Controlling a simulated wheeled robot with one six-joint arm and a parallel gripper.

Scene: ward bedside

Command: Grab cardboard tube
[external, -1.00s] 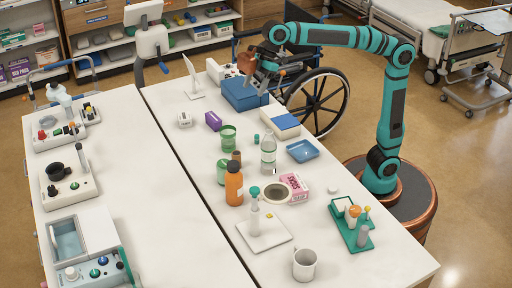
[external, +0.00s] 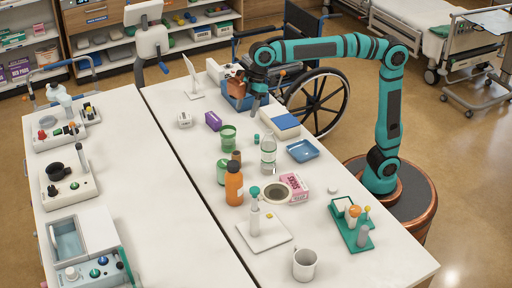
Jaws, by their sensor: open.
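A small brown cylinder (external: 236,157), which looks like the cardboard tube, stands on the white table. It is between the green cups and the orange bottle (external: 234,186), which hides its lower part. My gripper (external: 256,106) points down at the far part of the table, in front of the blue box (external: 235,101). It is open and well apart from the brown cylinder, farther back and a little to the right. The fingers are small in this view, and I see nothing between them.
Green cups (external: 228,137), a clear bottle (external: 268,152) and a pink box (external: 294,187) crowd around the cylinder. A white-and-blue box (external: 280,125) and a blue tray (external: 303,151) lie to its right.

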